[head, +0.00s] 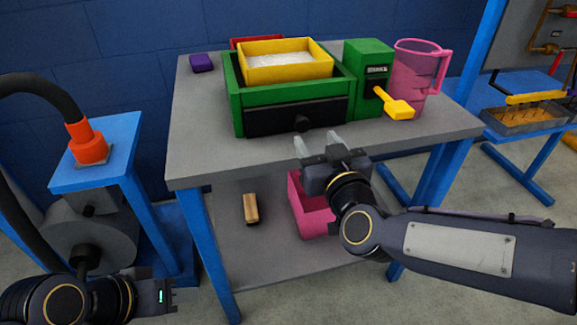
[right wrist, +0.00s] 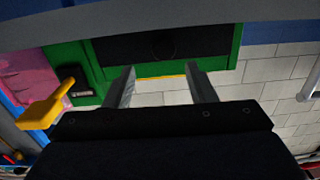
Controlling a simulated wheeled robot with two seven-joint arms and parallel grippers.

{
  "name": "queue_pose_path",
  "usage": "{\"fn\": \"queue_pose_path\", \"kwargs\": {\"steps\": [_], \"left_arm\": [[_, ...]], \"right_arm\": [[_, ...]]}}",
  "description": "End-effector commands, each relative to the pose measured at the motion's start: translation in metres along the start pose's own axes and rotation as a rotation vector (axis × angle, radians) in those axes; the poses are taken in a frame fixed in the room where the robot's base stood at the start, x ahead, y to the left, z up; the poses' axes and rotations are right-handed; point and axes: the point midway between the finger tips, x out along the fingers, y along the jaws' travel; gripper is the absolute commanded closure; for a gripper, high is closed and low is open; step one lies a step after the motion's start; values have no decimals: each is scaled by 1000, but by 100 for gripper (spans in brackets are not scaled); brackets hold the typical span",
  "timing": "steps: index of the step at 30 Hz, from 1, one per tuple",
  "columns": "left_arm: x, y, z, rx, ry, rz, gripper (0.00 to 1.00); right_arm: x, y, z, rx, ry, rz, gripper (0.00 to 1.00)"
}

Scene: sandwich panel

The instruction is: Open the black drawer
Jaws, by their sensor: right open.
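The black drawer (head: 268,121) is in the front of a green box (head: 240,96) on the grey table. Its front looks flush with the box, and it has a round dark knob (head: 301,123). My right gripper (head: 318,143) is open and empty, just in front of and below the knob, apart from it. In the right wrist view the drawer front (right wrist: 130,47) lies beyond the open fingers (right wrist: 158,70), with the knob faintly seen between them. My left gripper (head: 166,295) is low at the left, away from the table; its finger opening is unclear.
A yellow tray (head: 290,75) of white grains sits on the green box. A green dispenser (head: 368,65) with a yellow scoop (head: 398,108) and a pink pitcher (head: 412,85) stand to the right. A pink bin (head: 312,222) and wooden block (head: 250,209) lie on the lower shelf.

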Motion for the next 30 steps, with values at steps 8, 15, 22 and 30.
{"fn": "queue_pose_path", "kwargs": {"steps": [8, 15, 22, 30], "left_arm": [[11, -5, 5, 0, 1, 0, 64], [17, -8, 8, 0, 1, 0, 64], [19, -9, 9, 0, 0, 0, 64], [19, -9, 9, 0, 0, 0, 64]], "right_arm": [[24, -4, 7, -13, 27, 24, 50], [62, -3, 6, -13, 27, 22, 50], [81, -2, 5, -14, 27, 21, 50], [82, -2, 4, -14, 27, 21, 50]]}}
